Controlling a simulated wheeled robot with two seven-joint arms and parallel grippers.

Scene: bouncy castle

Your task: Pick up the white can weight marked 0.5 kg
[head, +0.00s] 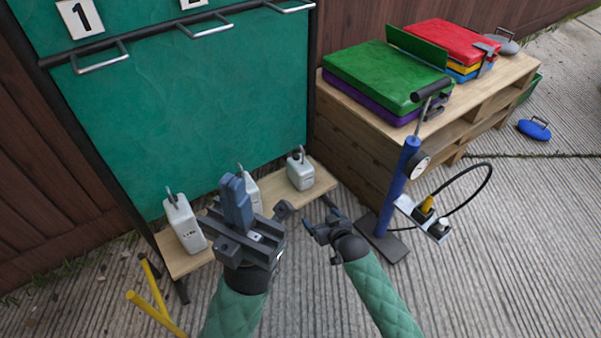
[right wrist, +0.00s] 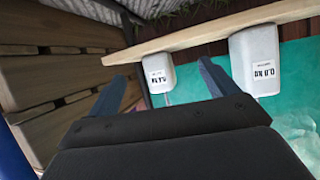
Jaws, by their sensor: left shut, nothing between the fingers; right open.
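Three whitish can weights with top hooks stand on a low wooden bench: a left one (head: 184,224), a middle one (head: 252,190) and a right one (head: 300,173). Their labels are too small to read surely in the head view. My left gripper (head: 236,190) is shut and empty, and hides part of the middle weight. My right gripper (head: 309,216) is open, in front of the right weight and apart from it. In the right wrist view the right weight (right wrist: 158,74) shows between the fingers, with the middle weight (right wrist: 255,62) beside it; their labels are upside down and unclear.
The wooden bench (head: 180,264) stands before a green board (head: 200,120) with handles. A blue pump (head: 398,185) with gauge and cable stands right of my right gripper. Behind it, a pallet stack (head: 350,120) carries coloured cases. Yellow bars (head: 155,300) lie front left.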

